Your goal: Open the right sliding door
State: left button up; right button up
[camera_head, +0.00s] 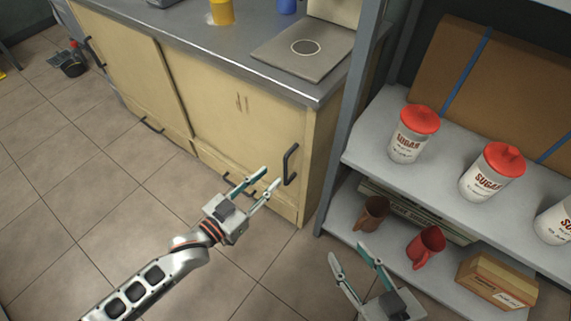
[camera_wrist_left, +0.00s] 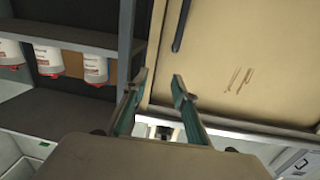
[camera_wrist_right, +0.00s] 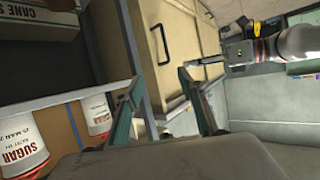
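The right sliding door (camera_head: 225,105) is a cream panel in the counter cabinet, with a black bar handle (camera_head: 290,164) near its right edge. The door also shows in the left wrist view (camera_wrist_left: 235,60) with the handle (camera_wrist_left: 181,26), and in the right wrist view (camera_wrist_right: 178,62) with the handle (camera_wrist_right: 166,42). My left gripper (camera_head: 270,178) is open and empty, its fingers pointing toward the handle but apart from it. My right gripper (camera_head: 348,256) is open and empty, lower right, before the shelf.
The left sliding door (camera_head: 125,65) is beside it. A metal counter top (camera_head: 230,45) lies above. At right, a grey shelf (camera_head: 360,155) holds sugar jars (camera_head: 408,140), a brown mug (camera_head: 371,214), a red mug (camera_head: 426,247) and a box (camera_head: 496,280). The tiled floor in front is clear.

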pick_arm(q)
jog(key=g+h+b, duration=0.1)
jog(key=b, duration=0.4)
send_near(285, 167)
notch_tip(285, 167, down, 2)
jog(key=w+d, duration=0.1)
jog(key=d, duration=0.1)
jog(key=shift+m+h, duration=0.4)
jog(key=shift+m, duration=0.1)
jog(key=shift+w+a+b+x, duration=0.15)
jog(key=shift+b+x, duration=0.25)
jog(key=shift+x, duration=1)
jog(key=shift+w+a+b+x, duration=0.2)
jog(key=shift+b+x, duration=0.15)
jog(key=shift+x, duration=1.05)
jog(key=shift+w+a+b+x, duration=0.15)
jog(key=shift+b+x, duration=0.25)
jog(key=shift+x, duration=1)
jog(key=shift+r, duration=0.1)
grip_shut()
pick_arm(e)
jog(key=a+f+m, duration=0.1)
jog(key=s+a+f+m, duration=0.1)
jog(key=a+f+m, duration=0.1)
jog(key=f, duration=0.1)
jog(key=shift+s+a+y, duration=0.25)
jog(key=shift+s+y, duration=0.15)
